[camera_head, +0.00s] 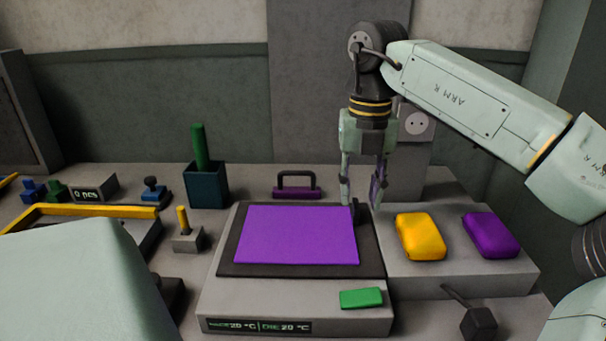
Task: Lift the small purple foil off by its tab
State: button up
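The purple foil (297,235) lies flat on a dark plate (228,258) on top of a grey heated base (215,300). A small dark upright piece (356,210) stands at the foil's back right corner; I cannot tell whether it is the foil's tab. My gripper (361,205) points down over that corner, its fingers apart on either side of the dark piece in this view. I cannot tell whether either finger touches it. A purple patch shows along the right finger.
A green block (361,298) lies on the base's front right. Yellow (420,237) and purple (490,235) pads rest on a grey block at right. Behind stand a purple stamp with a dark handle (297,187) and a dark cup (206,187) holding a green rod.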

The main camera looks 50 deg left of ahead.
aim_at(357, 207)
notch_tip(357, 207, down, 4)
jog(key=shift+s+a+f+p, duration=0.1)
jog(key=shift+s+p, duration=0.05)
jog(key=shift+p, duration=0.2)
jog(key=shift+c, duration=0.2)
grip_shut()
dwell(0.5)
